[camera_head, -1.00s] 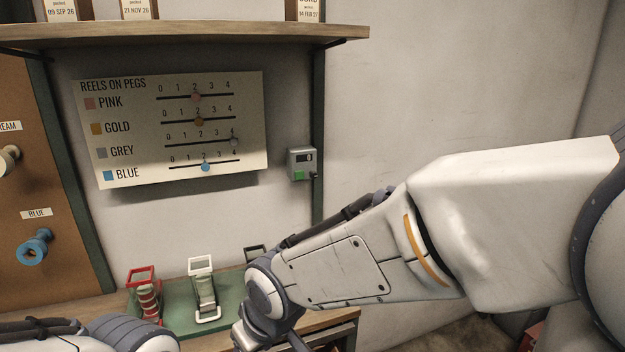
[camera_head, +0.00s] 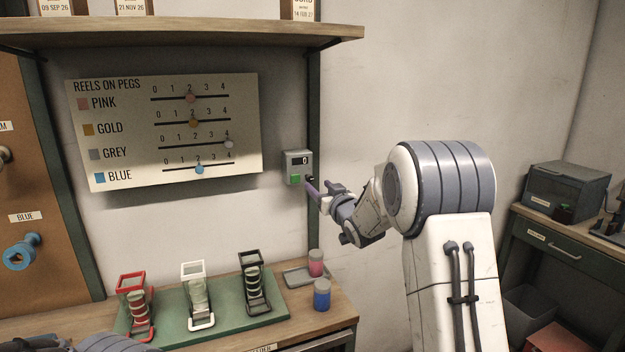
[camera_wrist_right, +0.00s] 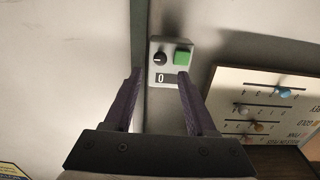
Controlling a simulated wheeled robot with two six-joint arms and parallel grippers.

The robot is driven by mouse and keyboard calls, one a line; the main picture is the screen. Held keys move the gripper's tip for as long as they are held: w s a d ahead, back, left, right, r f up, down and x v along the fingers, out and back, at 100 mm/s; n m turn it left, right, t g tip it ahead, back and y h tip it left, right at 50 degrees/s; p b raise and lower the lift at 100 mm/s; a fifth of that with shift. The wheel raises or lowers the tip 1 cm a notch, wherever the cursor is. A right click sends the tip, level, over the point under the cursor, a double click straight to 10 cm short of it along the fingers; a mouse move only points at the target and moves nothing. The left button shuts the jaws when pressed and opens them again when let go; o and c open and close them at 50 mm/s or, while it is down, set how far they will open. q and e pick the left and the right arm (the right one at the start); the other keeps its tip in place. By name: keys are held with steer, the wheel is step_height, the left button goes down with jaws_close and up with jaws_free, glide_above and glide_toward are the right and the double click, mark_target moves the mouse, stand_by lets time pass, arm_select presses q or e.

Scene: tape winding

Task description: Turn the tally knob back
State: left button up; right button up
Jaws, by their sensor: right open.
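Contact cannot be told. My left gripper is out of view.
The reels board (camera_head: 215,108) hangs left of the box, under a wooden shelf (camera_head: 180,33). Below, a green mat (camera_head: 225,322) holds red, white and black stands, with pink and blue jars (camera_head: 321,294) beside it. Bare wall lies right of the post.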

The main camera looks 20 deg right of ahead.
mark_target(310, 178)
steer(key=shift+w+a+p, duration=0.1)
steer(key=shift+w+p, duration=0.45)
steer(key=shift+w, duration=2.25)
jaws_close()
